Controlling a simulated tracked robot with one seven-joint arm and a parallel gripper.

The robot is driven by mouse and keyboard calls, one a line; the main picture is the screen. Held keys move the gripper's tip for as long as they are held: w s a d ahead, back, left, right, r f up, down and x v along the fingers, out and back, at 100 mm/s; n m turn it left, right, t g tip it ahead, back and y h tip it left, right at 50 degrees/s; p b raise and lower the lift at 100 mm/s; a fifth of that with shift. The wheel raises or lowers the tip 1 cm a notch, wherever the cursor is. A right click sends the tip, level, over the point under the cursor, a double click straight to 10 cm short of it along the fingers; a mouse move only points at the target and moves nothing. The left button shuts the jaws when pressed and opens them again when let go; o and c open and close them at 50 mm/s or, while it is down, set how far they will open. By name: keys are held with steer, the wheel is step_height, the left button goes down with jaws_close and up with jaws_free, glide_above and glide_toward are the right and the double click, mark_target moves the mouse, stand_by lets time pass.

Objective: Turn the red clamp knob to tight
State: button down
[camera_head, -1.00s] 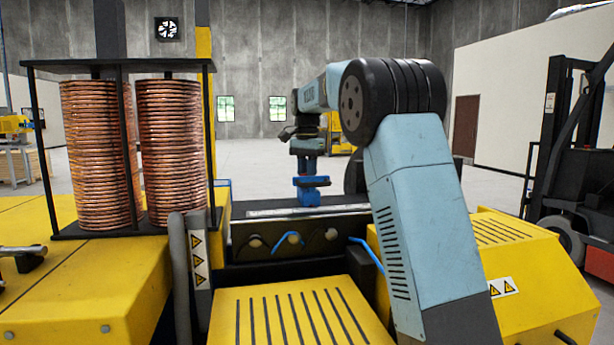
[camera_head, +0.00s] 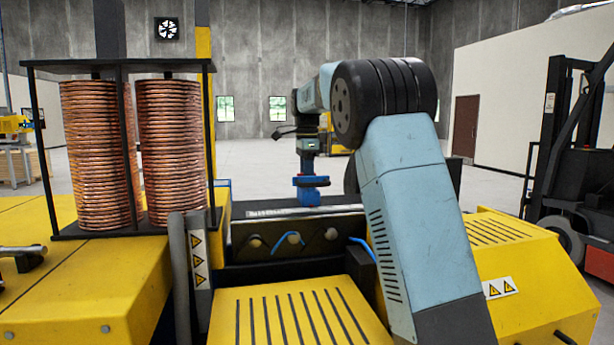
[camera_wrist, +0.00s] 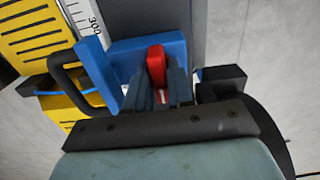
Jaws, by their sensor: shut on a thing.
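The red clamp knob (camera_wrist: 156,64) shows in the wrist view at the top centre, between the two grey fingers of my gripper (camera_wrist: 160,88). The fingers are shut on it. A blue clamp body (camera_wrist: 95,65) stands around and behind the knob. In the head view the blue clamp (camera_head: 311,190) sits on the dark bench at the centre, with my gripper (camera_head: 307,172) down at its top.
A ruler strip (camera_wrist: 87,18) runs beside the clamp. Copper coils (camera_head: 169,150) stand in a black rack at the left. A yellow slotted cover (camera_head: 295,315) is in front of the bench. A forklift (camera_head: 570,150) stands at the right, with open floor behind.

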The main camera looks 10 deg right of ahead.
steer(key=shift+r, duration=0.1)
stand_by(0.5)
steer(key=c, duration=1.1)
jaws_free()
steer(key=shift+w, duration=0.1)
steer(key=shift+r, duration=6.75)
